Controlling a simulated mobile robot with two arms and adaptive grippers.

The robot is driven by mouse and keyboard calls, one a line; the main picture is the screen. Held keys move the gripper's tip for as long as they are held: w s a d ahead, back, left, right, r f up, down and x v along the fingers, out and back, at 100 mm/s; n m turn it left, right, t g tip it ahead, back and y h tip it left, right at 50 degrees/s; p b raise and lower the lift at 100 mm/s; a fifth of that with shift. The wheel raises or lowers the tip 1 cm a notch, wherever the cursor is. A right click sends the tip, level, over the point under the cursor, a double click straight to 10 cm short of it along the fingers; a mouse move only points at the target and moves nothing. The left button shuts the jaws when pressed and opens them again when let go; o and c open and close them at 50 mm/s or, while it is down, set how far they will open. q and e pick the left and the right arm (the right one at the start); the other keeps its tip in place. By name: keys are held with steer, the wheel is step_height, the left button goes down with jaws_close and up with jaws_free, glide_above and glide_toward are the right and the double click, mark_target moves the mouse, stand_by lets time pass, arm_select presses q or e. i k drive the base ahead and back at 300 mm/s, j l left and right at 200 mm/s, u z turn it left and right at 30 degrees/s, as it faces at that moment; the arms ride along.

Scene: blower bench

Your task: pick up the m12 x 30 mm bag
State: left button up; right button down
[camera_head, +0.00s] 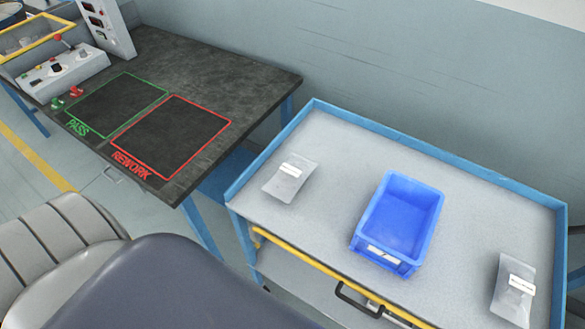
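Two clear plastic bags with white labels lie flat on the grey top of a blue-edged cart. One bag (285,186) is near the cart's left end. The other bag (509,298) is near its right front corner. The labels are too small to read, so I cannot tell which is the M12 x 30 mm bag. Neither of my grippers is in view.
A blue bin (437,216) with a label stands between the bags; it looks empty. The cart (345,135) has a raised blue rim and a yellow front bar. A dark bench (215,62) with PASS and REWORK areas is at left. Rounded grey shapes fill the lower left.

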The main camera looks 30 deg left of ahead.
mark_target(284, 184)
steer(key=i+j+u, duration=0.1)
steer(key=u, duration=0.4)
steer(key=i+j+u, duration=0.1)
steer(key=u, duration=0.35)
